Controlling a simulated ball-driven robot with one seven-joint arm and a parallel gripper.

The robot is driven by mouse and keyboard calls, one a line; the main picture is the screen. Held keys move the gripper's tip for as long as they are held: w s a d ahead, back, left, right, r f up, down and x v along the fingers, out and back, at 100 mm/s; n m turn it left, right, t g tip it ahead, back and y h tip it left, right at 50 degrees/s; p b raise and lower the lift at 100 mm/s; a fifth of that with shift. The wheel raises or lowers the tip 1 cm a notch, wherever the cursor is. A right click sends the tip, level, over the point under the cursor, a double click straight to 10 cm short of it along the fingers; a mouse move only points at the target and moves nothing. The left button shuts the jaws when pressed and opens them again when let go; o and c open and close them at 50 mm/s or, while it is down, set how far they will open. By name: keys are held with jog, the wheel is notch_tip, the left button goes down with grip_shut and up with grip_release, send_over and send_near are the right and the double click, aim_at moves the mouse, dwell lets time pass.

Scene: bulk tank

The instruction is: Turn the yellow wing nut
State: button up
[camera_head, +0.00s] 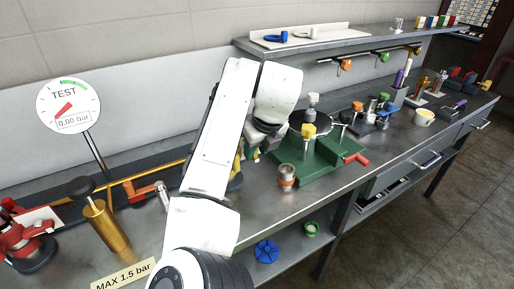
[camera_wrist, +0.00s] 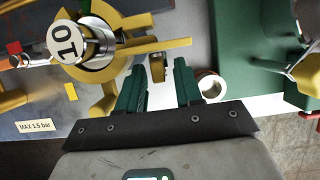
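My gripper (camera_wrist: 160,80) is open in the wrist view, its two green fingers apart. A small yellow piece (camera_wrist: 157,68) shows in the gap between the fingertips; it may be the yellow wing nut, but its wings are not clear. The fingers do not visibly grip it. Left of it is a yellow fitting (camera_wrist: 172,43) with several arms around a metal cylinder with a white disc marked 10 (camera_wrist: 66,42). In the head view my white arm hides most of this fitting and my gripper.
A copper-coloured ring-topped cylinder (camera_wrist: 211,86) stands close right of the fingers. A green base (camera_head: 311,167) with a yellow knob (camera_head: 308,132) and red handle is to the right. A gauge (camera_head: 68,105) reads 0.00 bar. A brass cylinder (camera_head: 106,226) stands at left.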

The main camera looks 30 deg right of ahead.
grip_shut()
jog(key=h, duration=0.2)
jog(key=h+b, duration=0.1)
jog(key=h, duration=0.1)
jog(key=shift+a+f+n, duration=0.1)
jog(key=shift+a+n, duration=0.25)
jog(key=shift+n, duration=0.05)
jog(key=shift+o, duration=0.5)
grip_release()
